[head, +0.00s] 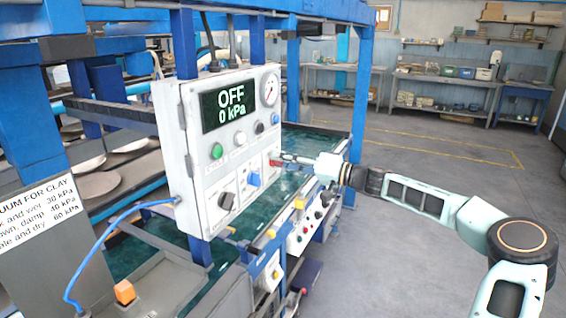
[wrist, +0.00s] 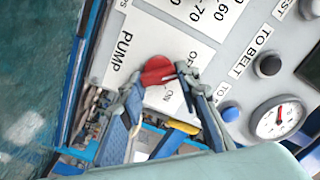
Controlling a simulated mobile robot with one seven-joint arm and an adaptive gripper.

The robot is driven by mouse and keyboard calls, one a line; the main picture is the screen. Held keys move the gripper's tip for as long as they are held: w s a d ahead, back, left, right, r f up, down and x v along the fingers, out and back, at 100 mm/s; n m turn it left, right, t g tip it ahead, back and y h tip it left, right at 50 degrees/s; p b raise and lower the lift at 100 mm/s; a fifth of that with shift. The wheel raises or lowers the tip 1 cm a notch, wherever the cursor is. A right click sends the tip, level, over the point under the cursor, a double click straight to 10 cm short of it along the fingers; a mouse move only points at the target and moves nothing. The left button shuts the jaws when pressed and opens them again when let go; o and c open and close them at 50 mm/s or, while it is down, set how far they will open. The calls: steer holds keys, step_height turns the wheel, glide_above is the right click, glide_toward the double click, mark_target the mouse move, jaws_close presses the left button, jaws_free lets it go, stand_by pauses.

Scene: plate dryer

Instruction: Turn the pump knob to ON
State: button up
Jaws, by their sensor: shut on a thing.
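The red pump knob (wrist: 157,69) sits on the light grey control panel (wrist: 235,50), beside the word PUMP and between small OFF and ON labels. My gripper (wrist: 156,88) is shut on the knob, with one finger on each side of it. The fingers hide part of the knob, and I cannot tell exactly where its pointer stands. In the head view the knob (head: 274,163) shows as a small red spot at the panel's right side, with my gripper (head: 282,159) reaching it from the right. The panel's display (head: 229,106) reads OFF and 0 kPa.
A green button (head: 216,151), a black knob (head: 227,201) and a blue knob (head: 254,179) are on the same panel. A round gauge (head: 270,88) is at its top right. Blue frame posts stand close around. The floor (head: 440,150) at right is open.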

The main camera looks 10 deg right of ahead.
steer(key=shift+f+m+p, duration=0.2)
steer(key=shift+m+p, duration=0.7)
steer(key=shift+m, duration=3.4)
steer(key=shift+f+m+p, duration=0.15)
steer(key=shift+m+p, duration=0.7)
steer(key=shift+m, duration=3.45)
steer(key=o, duration=1.2)
steer(key=shift+c, duration=0.2)
